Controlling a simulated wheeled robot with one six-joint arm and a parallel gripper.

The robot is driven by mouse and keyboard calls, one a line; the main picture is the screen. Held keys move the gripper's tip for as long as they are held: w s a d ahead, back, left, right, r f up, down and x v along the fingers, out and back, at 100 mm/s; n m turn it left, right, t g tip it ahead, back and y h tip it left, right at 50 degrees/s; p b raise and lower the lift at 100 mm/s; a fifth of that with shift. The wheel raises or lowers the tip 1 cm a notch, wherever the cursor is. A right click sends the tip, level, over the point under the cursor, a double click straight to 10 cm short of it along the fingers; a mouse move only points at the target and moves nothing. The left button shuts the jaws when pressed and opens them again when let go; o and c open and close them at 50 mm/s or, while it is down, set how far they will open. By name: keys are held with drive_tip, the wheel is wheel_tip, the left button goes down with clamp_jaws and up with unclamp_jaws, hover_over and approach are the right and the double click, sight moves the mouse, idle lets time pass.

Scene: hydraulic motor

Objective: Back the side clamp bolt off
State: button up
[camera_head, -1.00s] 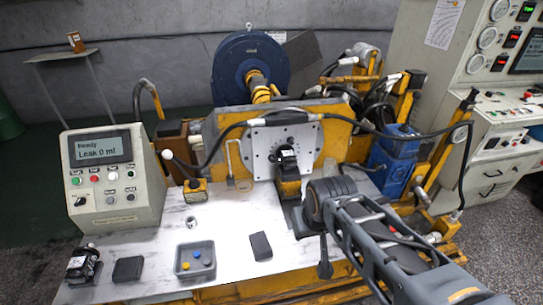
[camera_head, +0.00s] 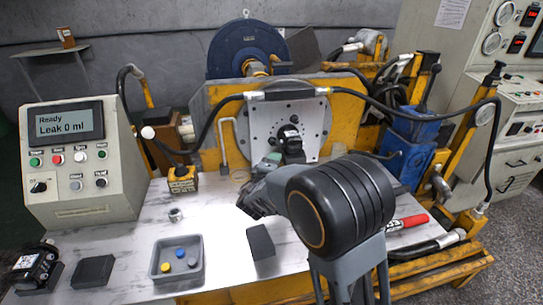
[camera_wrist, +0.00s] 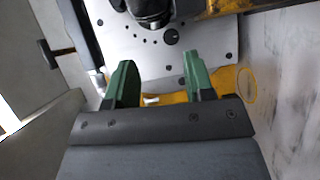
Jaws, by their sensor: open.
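The black motor (camera_head: 292,148) sits against the pale mounting plate (camera_head: 262,122), which has holes in it. In the wrist view the motor (camera_wrist: 150,10) is at the top edge, beyond the fingers. My gripper (camera_head: 268,163) is in front of the plate, partly hidden behind my arm. In the wrist view its green fingers (camera_wrist: 158,82) are apart with nothing between them. A small pale piece (camera_wrist: 150,100) shows against yellow metal between the fingers. A dark T-shaped handle (camera_wrist: 55,52) is to the left. I cannot tell which piece is the side clamp bolt.
A control box (camera_head: 85,165) at left reads "Ready, Leak 0 ml". A grey tray (camera_head: 176,262) holds blue and yellow pieces. A dark block (camera_head: 261,242) and a red tool (camera_head: 407,222) lie on the bench (camera_head: 215,222). Black hoses run around the plate.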

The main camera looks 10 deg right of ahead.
sight(272, 144)
drive_tip(key=shift+n+t+y, duration=0.8)
drive_tip(key=shift+n+y, duration=0.1)
drive_tip(key=w, duration=0.4)
drive_tip(key=w+d+f, duration=0.1)
drive_tip(key=w, duration=0.4)
drive_tip(key=w+d+f, duration=0.1)
drive_tip(key=w, duration=0.4)
drive_tip(key=shift+w+d, duration=0.15)
drive_tip(key=shift+w, duration=0.1)
drive_tip(key=c, duration=0.9)
drive_tip(key=shift+f+n+b, duration=0.3)
drive_tip(key=shift+n+b, duration=0.1)
drive_tip(key=shift+b, duration=0.85)
clamp_jaws()
drive_tip(key=shift+r+n+t+b, duration=0.3)
